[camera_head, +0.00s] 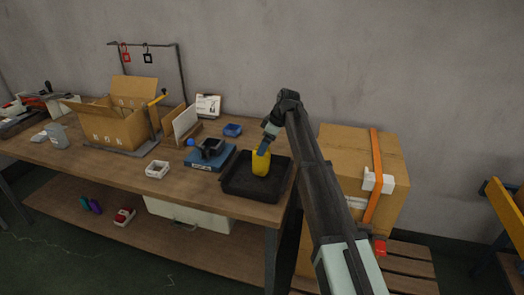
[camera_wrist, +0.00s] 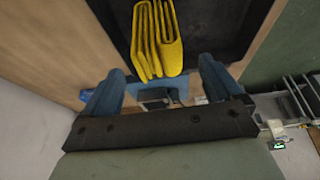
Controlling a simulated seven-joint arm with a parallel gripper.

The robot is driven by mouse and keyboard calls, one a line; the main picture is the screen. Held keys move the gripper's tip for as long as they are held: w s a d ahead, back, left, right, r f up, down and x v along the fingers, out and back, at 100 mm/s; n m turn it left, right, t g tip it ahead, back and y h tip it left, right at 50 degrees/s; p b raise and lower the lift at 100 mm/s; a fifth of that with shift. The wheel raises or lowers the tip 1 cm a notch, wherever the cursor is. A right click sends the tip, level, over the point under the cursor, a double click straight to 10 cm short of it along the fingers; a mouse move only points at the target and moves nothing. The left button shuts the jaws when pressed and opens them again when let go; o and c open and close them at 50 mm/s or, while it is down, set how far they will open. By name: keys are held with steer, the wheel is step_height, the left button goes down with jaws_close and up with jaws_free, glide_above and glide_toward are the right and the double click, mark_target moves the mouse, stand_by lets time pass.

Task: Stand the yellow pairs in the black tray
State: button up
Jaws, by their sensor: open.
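A yellow pair (camera_head: 261,163) stands upright in the black tray (camera_head: 236,191) at the right end of the bench. In the wrist view the yellow pair (camera_wrist: 155,38) shows as a folded bundle with several layers, and the dark tray (camera_wrist: 215,25) lies around it. My gripper (camera_head: 263,149) is right at the top of the pair. In the wrist view the blue fingers of my gripper (camera_wrist: 160,80) are spread apart, with the pair just beyond and between their tips. I cannot tell whether a finger touches it. No other yellow pair is clearly visible.
A blue scale-like device (camera_head: 210,160) stands just left of the tray, with a blue bowl (camera_head: 232,130) behind. A large strapped carton (camera_head: 345,160) stands right of the bench.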

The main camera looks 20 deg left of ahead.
steer(key=v, duration=0.7)
steer(key=shift+r, duration=0.15)
steer(key=shift+d, duration=0.15)
steer(key=s+d+f+m+g+h, duration=0.1)
steer(key=s+d+f+m, duration=0.2)
steer(key=s+d+f, duration=0.85)
steer(key=s+d+f+m+g+h, duration=0.1)
steer(key=s+d+f+m+h, duration=0.4)
steer(key=f, duration=1.2)
steer(key=s+d+f+m+g+y, duration=0.1)
steer(key=s+d+f+m+y, duration=0.1)
steer(key=s+d+f, duration=0.8)
steer(key=s+d+f+m+g, duration=0.1)
steer(key=s+d+f+m, duration=0.1)
steer(key=s+d+f, duration=0.2)
steer(key=s+d+f+m+g, duration=0.1)
steer(key=s+d+f+m, duration=0.2)
steer(key=s+f, duration=0.7)
steer(key=s+d+f+m+g, duration=0.1)
steer(key=s+d+f+m, duration=0.2)
steer(key=s, duration=1.5)
step_height(320, 180, down, 5)
steer(key=shift+d+f+g, duration=0.1)
steer(key=shift+d+g, duration=0.3)
steer(key=shift+d, duration=0.85)
